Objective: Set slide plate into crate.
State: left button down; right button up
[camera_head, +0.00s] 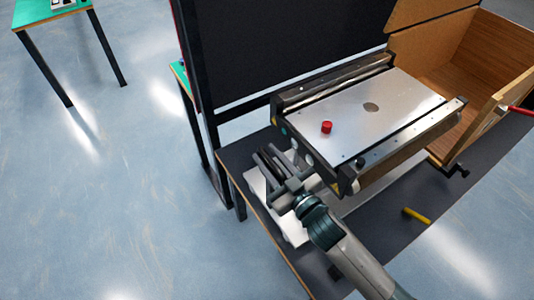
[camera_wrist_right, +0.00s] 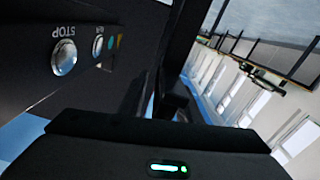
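The crate (camera_head: 490,112) is an open wooden box at the upper right of the head view, standing on the dark bench top. A pale flat plate (camera_head: 293,234) lies low on the bench, partly hidden under my right gripper; I cannot tell for sure that it is the slide plate. My right gripper (camera_head: 270,160) is beside the near left end of the mini conveyor, over the pale plate. Its dark fingers are close together against a cluttered background, and I cannot tell whether they are apart or hold anything. My left gripper is out of view.
A dark panel (camera_head: 290,40) stands behind.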

jog(key=shift+w+a, duration=0.25)
jog(key=shift+w, duration=0.1)
grip_shut()
jog(key=shift+d, duration=0.15)
